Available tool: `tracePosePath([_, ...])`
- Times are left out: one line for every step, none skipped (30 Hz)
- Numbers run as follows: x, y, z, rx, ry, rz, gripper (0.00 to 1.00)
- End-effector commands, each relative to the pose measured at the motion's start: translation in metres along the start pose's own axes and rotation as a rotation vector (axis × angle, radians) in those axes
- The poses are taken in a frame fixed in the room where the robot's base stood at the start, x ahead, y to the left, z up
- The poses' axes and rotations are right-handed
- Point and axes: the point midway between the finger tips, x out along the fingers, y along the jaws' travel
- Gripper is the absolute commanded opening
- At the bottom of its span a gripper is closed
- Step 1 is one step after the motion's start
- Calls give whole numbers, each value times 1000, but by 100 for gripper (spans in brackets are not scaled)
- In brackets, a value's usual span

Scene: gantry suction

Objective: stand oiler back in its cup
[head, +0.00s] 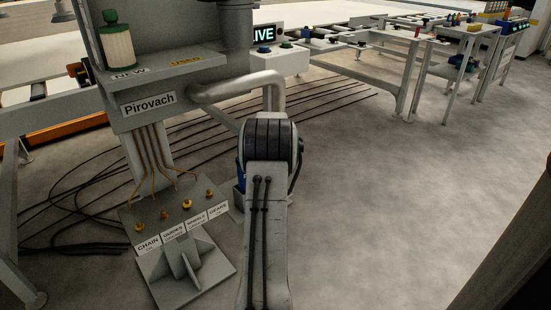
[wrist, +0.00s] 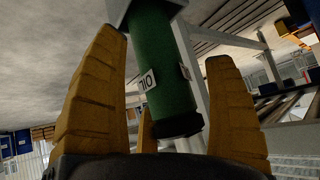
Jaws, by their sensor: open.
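The oiler (wrist: 162,75) is a green cylinder with a black cap and white labels, one reading OIL upside down in the wrist view. That view is turned over, with the floor at the top, so the oiler stands roughly upright, slightly tilted in the picture. Its lower end meets a grey part (wrist: 122,12), which looks like the cup; how deep it sits is cut off by the frame. My gripper (wrist: 166,48) is open, with yellow fingers on both sides of the oiler and visible gaps. In the head view my arm hides the gripper and oiler.
A grey stand with a Pirovach sign (head: 149,103) carries a green-capped filter (head: 116,46) on its shelf. Below is a labelled plate (head: 180,222) with brass fittings. Cables (head: 75,195) lie on the floor. A bent grey pipe (head: 245,88) is near my arm.

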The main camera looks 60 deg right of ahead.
Motion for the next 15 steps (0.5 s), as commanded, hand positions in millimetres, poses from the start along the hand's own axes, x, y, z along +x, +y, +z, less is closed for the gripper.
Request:
tracePosePath([0, 0, 0, 0, 0, 0, 78])
tracePosePath([0, 0, 0, 0, 0, 0, 78])
tracePosePath([0, 0, 0, 0, 0, 0, 78])
tracePosePath([0, 0, 0, 0, 0, 0, 78])
tracePosePath([0, 0, 0, 0, 0, 0, 78])
tracePosePath([-1, 0, -1, 0, 0, 0, 78])
tracePosePath([-2, 0, -2, 0, 0, 0, 78])
tracePosePath([-4, 0, -4, 0, 1, 0, 78])
tracePosePath([-7, 0, -3, 0, 1, 0, 78])
tracePosePath([-10, 0, -4, 0, 1, 0, 78])
tracePosePath([-14, 0, -4, 0, 2, 0, 78])
tracePosePath([-20, 0, -4, 0, 1, 0, 78])
tracePosePath([-24, 0, -5, 0, 2, 0, 78])
tracePosePath([-29, 0, -5, 0, 2, 0, 78])
tracePosePath([-36, 0, -5, 0, 2, 0, 78])
